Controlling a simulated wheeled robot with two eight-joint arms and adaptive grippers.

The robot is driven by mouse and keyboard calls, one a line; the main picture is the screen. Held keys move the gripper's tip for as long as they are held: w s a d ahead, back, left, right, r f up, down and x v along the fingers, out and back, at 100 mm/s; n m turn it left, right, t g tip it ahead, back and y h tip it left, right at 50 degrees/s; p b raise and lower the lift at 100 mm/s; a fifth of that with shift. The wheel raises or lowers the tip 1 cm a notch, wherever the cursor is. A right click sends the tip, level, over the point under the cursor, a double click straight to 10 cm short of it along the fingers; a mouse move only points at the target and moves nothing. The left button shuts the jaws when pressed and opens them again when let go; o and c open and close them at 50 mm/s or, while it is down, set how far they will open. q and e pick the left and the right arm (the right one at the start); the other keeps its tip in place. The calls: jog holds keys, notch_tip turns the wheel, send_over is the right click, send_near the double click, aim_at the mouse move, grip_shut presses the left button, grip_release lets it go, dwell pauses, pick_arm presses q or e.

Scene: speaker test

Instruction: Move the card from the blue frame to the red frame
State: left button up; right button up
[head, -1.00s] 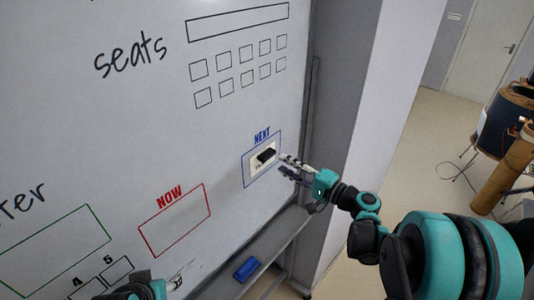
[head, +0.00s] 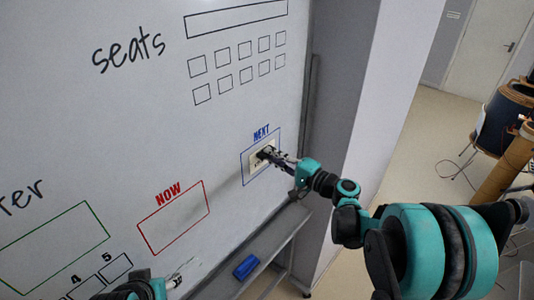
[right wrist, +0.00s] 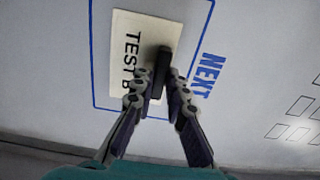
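A cream card (head: 254,167) with "TEST B" lettering lies flat on the whiteboard inside the blue frame (head: 243,180) marked NEXT. It also shows in the right wrist view (right wrist: 128,40), with a black block (right wrist: 162,65) on its face. My right gripper (head: 268,154) is at the card. In the right wrist view its fingers (right wrist: 160,80) stand on either side of the block, with a gap visible, so it looks open. The red frame (head: 174,218) marked NOW is empty, lower left. My left gripper (head: 172,282) is at the bottom edge, its fingers too small to judge.
A tray ledge with a blue eraser (head: 246,267) runs below the board. A green frame (head: 50,250) and small numbered boxes are drawn at lower left. A grey pillar stands right of the board. The board between the blue and red frames is clear.

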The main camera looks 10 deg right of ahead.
grip_shut()
jog(key=shift+s+d, duration=0.1)
jog(key=shift+d, duration=0.05)
jog(key=shift+s+d, duration=0.45)
jog(key=shift+s, duration=0.15)
jog(key=shift+s+b, duration=0.1)
jog(key=shift+b, duration=0.2)
jog(key=shift+v, duration=2.45)
jog(key=shift+d, duration=0.1)
